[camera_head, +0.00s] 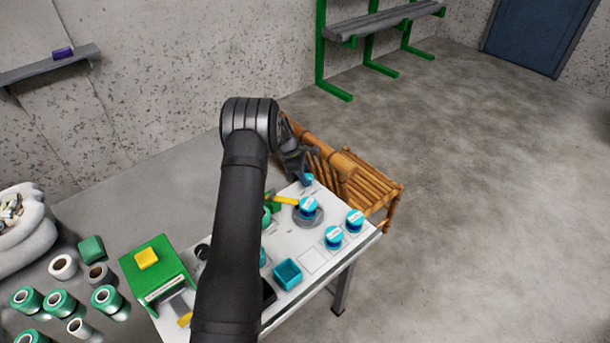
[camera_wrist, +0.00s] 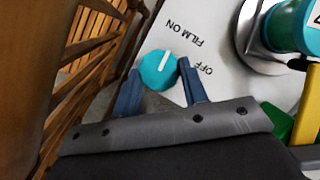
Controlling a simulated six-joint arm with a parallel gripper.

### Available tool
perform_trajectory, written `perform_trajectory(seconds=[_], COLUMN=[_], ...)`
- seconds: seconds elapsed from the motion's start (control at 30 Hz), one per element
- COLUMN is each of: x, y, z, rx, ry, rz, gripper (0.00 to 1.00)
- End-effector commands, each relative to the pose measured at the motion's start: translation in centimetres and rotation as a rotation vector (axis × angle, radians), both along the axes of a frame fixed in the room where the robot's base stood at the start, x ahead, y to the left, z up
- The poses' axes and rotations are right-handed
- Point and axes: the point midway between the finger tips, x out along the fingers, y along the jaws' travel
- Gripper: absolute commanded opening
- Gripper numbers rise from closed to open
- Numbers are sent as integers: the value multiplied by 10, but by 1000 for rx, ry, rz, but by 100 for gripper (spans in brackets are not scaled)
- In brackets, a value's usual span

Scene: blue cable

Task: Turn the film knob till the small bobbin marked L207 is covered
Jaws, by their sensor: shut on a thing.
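The teal film knob (camera_wrist: 154,76) shows in the wrist view with a white pointer line, turned toward the FILM ON lettering rather than OFF. It also shows in the head view (camera_head: 308,180). My gripper (camera_wrist: 159,67) has its blue fingers on either side of the knob and is shut on it; in the head view my gripper (camera_head: 301,172) is at the table's far edge. A teal bobbin (camera_head: 308,204) with a white label stands on a round grey base (camera_head: 310,219). Its label is too small to read, so I cannot tell whether it is L207.
Two more labelled teal bobbins (camera_head: 333,238) (camera_head: 355,220) stand at the table's right end. A yellow bar (camera_head: 285,200) reaches toward the base. A teal open box (camera_head: 288,274) is nearer. A wooden bench (camera_head: 375,183) stands close behind the table. My arm hides the table's middle.

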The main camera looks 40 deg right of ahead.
Motion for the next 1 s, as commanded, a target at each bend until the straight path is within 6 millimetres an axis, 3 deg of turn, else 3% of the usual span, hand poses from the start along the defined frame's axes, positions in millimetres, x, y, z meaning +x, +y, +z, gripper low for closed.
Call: perform_trajectory(seconds=[0.2, 0.47, 0.5, 0.6, 1.0], x=[1, 0, 0, 0, 4], y=[-2, -1, -1, -1, 1], z=[0, 0, 0, 0, 9], rx=[-1, -1, -1, -1, -1], ry=[2, 2, 2, 2, 1], rz=[-117, -125, -125, -124, -123], gripper=[17, 17, 46, 62, 62])
